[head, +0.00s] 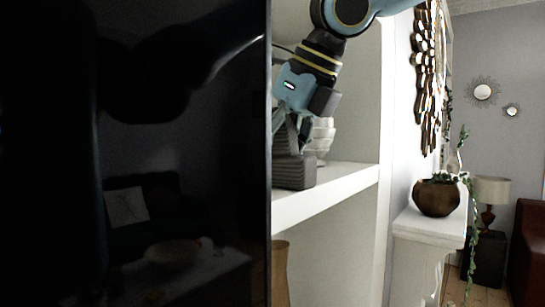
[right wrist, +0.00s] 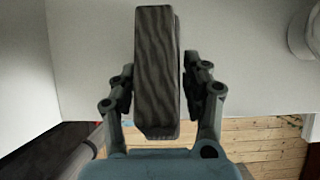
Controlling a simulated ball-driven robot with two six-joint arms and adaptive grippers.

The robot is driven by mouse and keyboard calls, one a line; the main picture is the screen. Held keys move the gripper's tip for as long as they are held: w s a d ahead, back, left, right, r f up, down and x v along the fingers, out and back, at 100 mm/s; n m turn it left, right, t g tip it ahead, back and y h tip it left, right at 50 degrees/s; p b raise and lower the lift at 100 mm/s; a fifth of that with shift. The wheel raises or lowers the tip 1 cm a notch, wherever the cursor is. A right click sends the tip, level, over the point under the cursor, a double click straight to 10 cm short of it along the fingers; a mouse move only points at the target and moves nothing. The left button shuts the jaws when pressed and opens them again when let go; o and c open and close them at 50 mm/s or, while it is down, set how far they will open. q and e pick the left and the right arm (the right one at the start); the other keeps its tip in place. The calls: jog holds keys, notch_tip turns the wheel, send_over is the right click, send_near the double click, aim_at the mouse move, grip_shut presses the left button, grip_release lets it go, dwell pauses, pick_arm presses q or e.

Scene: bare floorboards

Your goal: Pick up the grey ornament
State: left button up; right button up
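The grey ornament (head: 294,172) is a dark grey block with a wavy grooved surface, at the front of the white shelf in the head view. In the right wrist view the ornament (right wrist: 157,70) stands between the two fingers. My right gripper (head: 299,146) comes down on it from above. My left gripper is not in view.
A large glossy black panel (head: 180,150) fills the left of the head view. A brown planter (head: 436,198) stands on a white ledge to the right.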

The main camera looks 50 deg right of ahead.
grip_shut()
